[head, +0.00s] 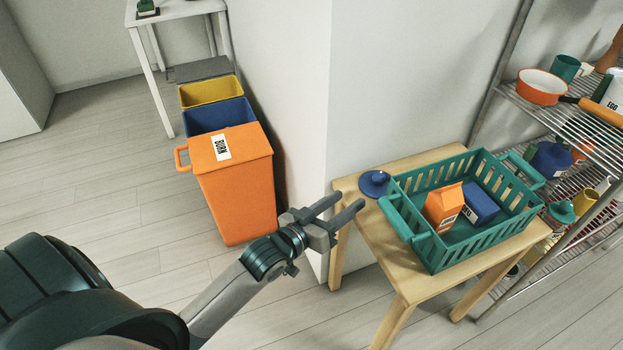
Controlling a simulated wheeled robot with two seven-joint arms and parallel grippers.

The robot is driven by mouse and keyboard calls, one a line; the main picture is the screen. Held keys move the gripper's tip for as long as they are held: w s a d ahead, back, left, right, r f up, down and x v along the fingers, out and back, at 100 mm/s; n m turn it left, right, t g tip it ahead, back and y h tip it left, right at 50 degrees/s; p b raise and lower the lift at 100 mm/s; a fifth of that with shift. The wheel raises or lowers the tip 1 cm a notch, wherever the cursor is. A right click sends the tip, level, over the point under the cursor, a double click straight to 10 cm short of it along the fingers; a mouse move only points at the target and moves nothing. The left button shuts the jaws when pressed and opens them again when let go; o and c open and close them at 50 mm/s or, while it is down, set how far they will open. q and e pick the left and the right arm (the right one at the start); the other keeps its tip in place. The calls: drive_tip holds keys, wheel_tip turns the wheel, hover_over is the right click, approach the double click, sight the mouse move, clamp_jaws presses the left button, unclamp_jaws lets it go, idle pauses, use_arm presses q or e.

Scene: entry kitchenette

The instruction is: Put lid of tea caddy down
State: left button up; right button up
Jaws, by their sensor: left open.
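A round dark blue lid (374,183) with a small knob lies on the left back part of the wooden table (415,287), beside the green basket. My left gripper (349,202) is open and empty, just left of the lid and apart from it, near the table's left edge. A dark blue rounded container (551,159) stands on the rack at the right; I cannot tell whether it is the tea caddy. My right gripper is out of view.
The green basket (432,256) covers much of the table and holds an orange carton (444,208) and a blue box (481,202). A wall corner (328,120) rises behind the gripper. Orange (240,190), blue and yellow bins stand left. A wire rack (560,118) stands right.

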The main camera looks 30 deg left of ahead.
use_arm(q)
drive_tip(key=s+f+m+g+y, duration=0.1)
drive_tip(key=s+f+g, duration=0.3)
drive_tip(key=s+f, duration=0.3)
drive_tip(key=s+f+m+g+y, duration=0.1)
drive_tip(key=s+f+g, duration=0.3)
drive_tip(key=s+f, duration=0.3)
drive_tip(key=s+f+m+g+y, duration=0.1)
drive_tip(key=s+f+g, duration=0.3)
drive_tip(key=s, duration=1.1)
wheel_tip(320, 180, down, 3)
drive_tip(key=shift+s+d+r, duration=0.1)
drive_tip(key=shift+s+d, duration=0.15)
drive_tip(key=shift+d, duration=0.05)
drive_tip(key=shift+o, duration=0.3)
